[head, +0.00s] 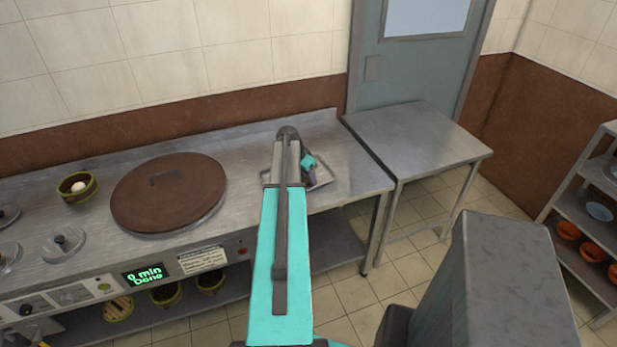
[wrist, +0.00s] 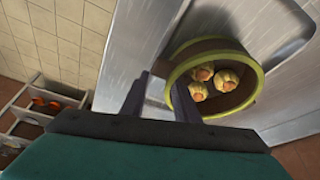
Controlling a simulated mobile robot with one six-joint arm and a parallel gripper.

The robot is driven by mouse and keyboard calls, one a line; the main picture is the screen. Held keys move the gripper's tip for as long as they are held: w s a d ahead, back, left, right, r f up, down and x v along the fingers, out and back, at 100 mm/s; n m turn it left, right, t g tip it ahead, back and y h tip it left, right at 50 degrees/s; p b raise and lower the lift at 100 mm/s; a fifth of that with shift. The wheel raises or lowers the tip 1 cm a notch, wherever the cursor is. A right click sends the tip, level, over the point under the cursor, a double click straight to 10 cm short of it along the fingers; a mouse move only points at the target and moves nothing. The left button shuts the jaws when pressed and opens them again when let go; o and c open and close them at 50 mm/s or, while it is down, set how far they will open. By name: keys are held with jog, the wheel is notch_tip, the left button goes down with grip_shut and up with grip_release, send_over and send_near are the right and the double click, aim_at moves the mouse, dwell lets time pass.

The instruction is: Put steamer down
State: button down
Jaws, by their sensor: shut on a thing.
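In the wrist view, a round bamboo steamer (wrist: 254,72) with a yellow-green rim holds three yellow dumplings with orange tops (wrist: 210,84). My gripper (wrist: 163,88) is shut on the steamer's near left wall, with dark fingers at its edge. In the head view my gripper (head: 307,166) is above the right part of the steel counter (head: 357,180), by a shallow metal tray (head: 322,175). My arm hides the steamer there. I cannot tell whether the steamer touches the surface below it.
A brown round lid (head: 168,205) covers the counter's middle. A small steamer with a white bun (head: 78,187) stands left of it. A bare steel table (head: 415,135) adjoins on the right. The front panel's display (head: 143,275) reads "0 min done". A shelf with orange bowls (head: 568,230) stands far right.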

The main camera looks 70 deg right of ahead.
jog(key=c, duration=1.4)
grip_release()
jog(key=shift+o, duration=0.2)
jog(key=shift+r, duration=0.1)
jog(key=b+v, duration=0.3)
jog(key=v, duration=0.8)
jog(key=shift+a+r, duration=0.2)
jog(key=shift+r, duration=0.15)
jog(key=shift+w, duration=0.1)
